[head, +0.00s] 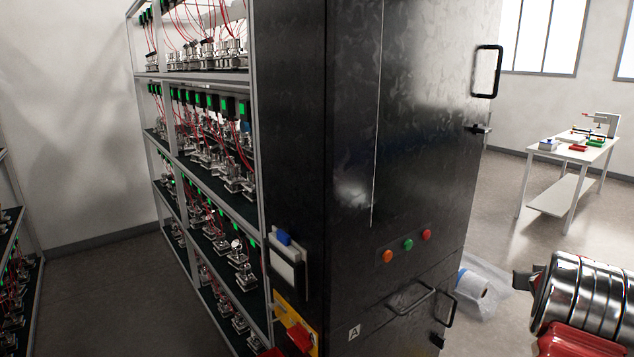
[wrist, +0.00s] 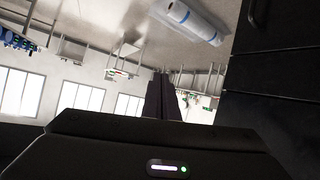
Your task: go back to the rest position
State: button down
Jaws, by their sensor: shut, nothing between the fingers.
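My gripper (wrist: 162,76) shows in the wrist view as dark fingers brought together, with nothing between them. The picture there is turned over, with the floor at the top and the windows lower down. The fingers point out into the room and appear clear of any object. In the head view a shiny ribbed metal part with red below it, apparently my arm, stands at the lower right edge.
A tall black cabinet (head: 408,150) with handles and coloured buttons fills the middle. An open rack (head: 206,78) of wired metal units adjoins it on the left. A wrapped roll (head: 474,284) lies on the floor beside the cabinet. A white table (head: 576,154) stands at the far right, with open floor before it.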

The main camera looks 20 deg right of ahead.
jog(key=s+a+r+n+g+y, duration=0.1)
jog(key=s+a, duration=0.7)
jog(key=a, duration=1.4)
jog(key=s+a+r+n+g+y, duration=0.1)
jog(key=s+a+r+n+y, duration=0.3)
jog(key=a, duration=1.9)
jog(key=s+a+r+n+g+y, duration=0.1)
jog(key=s+a+r+y, duration=0.3)
jog(key=s+a, duration=0.8)
jog(key=a+r+n, duration=0.1)
jog(key=a, duration=1)
jog(key=shift+r+n, duration=0.3)
jog(key=shift+r, duration=0.1)
